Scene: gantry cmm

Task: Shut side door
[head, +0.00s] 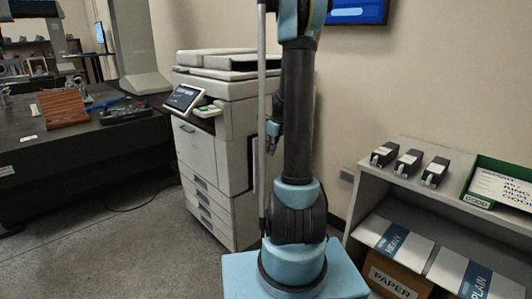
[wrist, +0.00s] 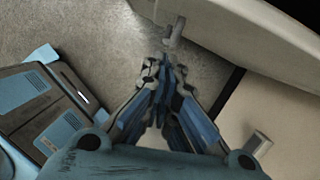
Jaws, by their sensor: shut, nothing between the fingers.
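The pale printer (head: 214,140) stands at the centre left in the head view, its right side partly hidden behind my arm. In the wrist view a pale panel with a thick rounded edge (wrist: 225,32), which looks like the side door, stands out at the top right. A small grey peg-like handle (wrist: 175,32) sits by its edge. A dark gap separates it from another pale surface (wrist: 285,128) at the lower right. My gripper (wrist: 163,82) is shut and empty, its tips a little short of the handle. It also shows beside the printer in the head view (head: 271,148).
A grey shelf (head: 352,215) with black boxes (head: 408,161) and a green-edged tray (head: 478,199) stands at the right. A dark workbench (head: 80,140) is at the left. The floor (head: 130,245) in front of the printer is clear except for a dark cable.

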